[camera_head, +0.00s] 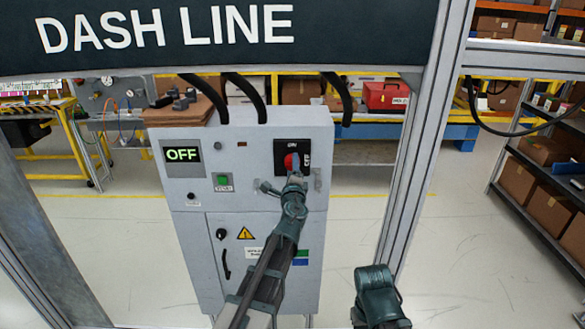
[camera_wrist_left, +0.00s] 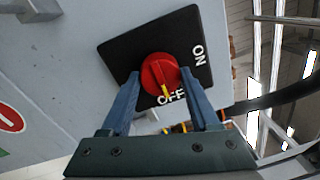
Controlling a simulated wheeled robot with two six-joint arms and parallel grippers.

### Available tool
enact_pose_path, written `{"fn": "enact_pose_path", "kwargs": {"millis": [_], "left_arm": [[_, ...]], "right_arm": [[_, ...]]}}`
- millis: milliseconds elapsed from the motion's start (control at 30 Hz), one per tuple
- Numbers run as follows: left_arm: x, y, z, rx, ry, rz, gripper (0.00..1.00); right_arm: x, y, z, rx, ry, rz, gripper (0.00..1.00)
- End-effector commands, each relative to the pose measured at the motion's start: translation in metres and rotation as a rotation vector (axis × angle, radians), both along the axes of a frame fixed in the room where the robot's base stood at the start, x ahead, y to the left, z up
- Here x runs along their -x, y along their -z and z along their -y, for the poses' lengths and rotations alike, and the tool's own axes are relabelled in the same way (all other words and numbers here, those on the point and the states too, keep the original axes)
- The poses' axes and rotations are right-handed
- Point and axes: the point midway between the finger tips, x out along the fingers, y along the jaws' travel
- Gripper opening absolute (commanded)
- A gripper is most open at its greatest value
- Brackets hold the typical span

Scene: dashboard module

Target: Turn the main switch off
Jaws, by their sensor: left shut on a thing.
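The main switch is a red round knob (camera_head: 289,161) on a black plate marked ON and OFF, at the upper right of the grey cabinet front. In the left wrist view the red knob (camera_wrist_left: 158,72) has a yellow mark that points to the OFF label. My left gripper (camera_head: 295,173) is at the switch and hides part of it. In the left wrist view its two blue fingers (camera_wrist_left: 163,88) are shut on the knob from both sides. A display (camera_head: 182,155) on the cabinet reads OFF in green. Only a dark link of my right arm shows, low in the head view.
The grey cabinet (camera_head: 200,230) also bears a green button (camera_head: 222,179) and a lower door with a handle (camera_head: 224,262). Black cables rise from its top. A metal frame post (camera_head: 420,150) stands at the right. Open floor lies beyond it, before shelves with boxes.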

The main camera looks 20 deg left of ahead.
Motion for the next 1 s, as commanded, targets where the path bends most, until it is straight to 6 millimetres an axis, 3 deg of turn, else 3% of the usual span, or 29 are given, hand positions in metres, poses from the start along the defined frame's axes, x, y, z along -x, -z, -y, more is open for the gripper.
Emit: {"fn": "enact_pose_path", "kwargs": {"millis": [100,133,300,733,1000], "left_arm": [[0.001,0.000,0.001,-0.004,0.002,-0.002,0.06],[0.001,0.000,0.001,-0.004,0.002,-0.002,0.64],[0.000,0.000,0.001,-0.002,0.001,-0.001,0.92],[0.005,0.001,0.002,0.000,0.000,0.000,0.92],[0.035,0.003,0.012,-0.002,-0.003,-0.001,0.92]], "right_arm": [[0.000,0.000,0.000,0.000,0.000,0.000,0.00],[0.000,0.000,0.000,0.000,0.000,0.000,0.00],[0.000,0.000,0.000,0.000,0.000,0.000,0.00],[0.000,0.001,0.000,0.000,0.000,0.000,0.00],[0.000,0.003,0.000,0.000,0.000,0.000,0.00]]}}
